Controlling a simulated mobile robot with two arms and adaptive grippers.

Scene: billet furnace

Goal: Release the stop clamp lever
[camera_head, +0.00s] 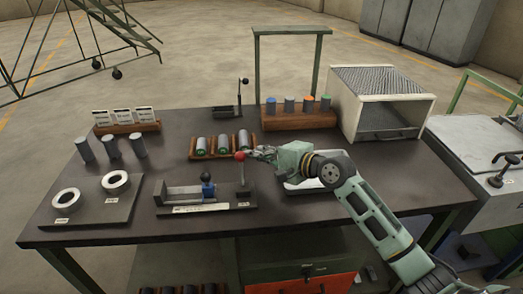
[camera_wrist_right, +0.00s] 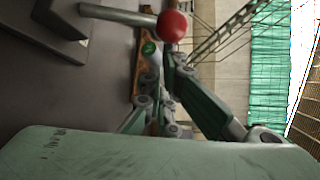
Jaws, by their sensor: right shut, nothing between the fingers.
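The stop clamp lever (camera_head: 242,172) stands upright at the right end of a dark fixture (camera_head: 186,200) on the table, with a red ball knob (camera_head: 240,156) on top. My right gripper (camera_head: 256,152) is just right of the knob, shut and empty. In the right wrist view the red knob (camera_wrist_right: 172,26) and the lever's grey rod (camera_wrist_right: 118,14) lie close to the gripper's fingers (camera_wrist_right: 172,68). I cannot tell whether they touch. A blue-topped plunger (camera_head: 207,184) sits mid-fixture. My left gripper is not in view.
A white tray (camera_head: 300,186) lies under my right arm. Ring parts (camera_head: 67,199) sit on a plate at left. A white mesh-topped box (camera_head: 345,108) stands at the back right.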

